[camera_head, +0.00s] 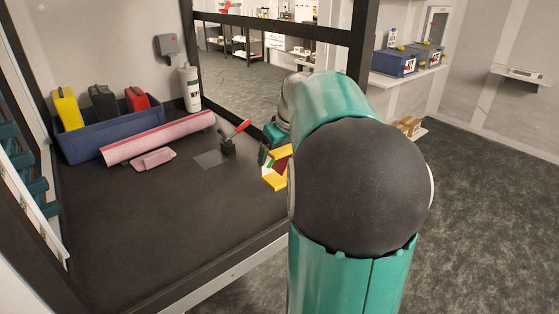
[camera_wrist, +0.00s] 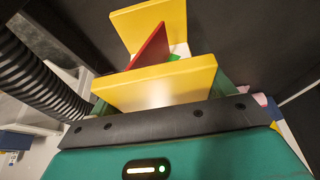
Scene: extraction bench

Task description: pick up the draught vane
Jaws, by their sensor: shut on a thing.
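The draught vane (camera_head: 270,181) shows in the head view as a small yellow piece with red, green and white parts, at the right side of the bench. My arm hides part of it. In the wrist view the draught vane (camera_wrist: 155,90) has two yellow plates with a red flap between them and some white and green behind. My gripper (camera_head: 265,155) is shut on it. The near yellow plate hides most of the fingers in the wrist view. I cannot tell whether the vane touches the bench.
A dark frame post stands behind my arm. The bench front is clear.

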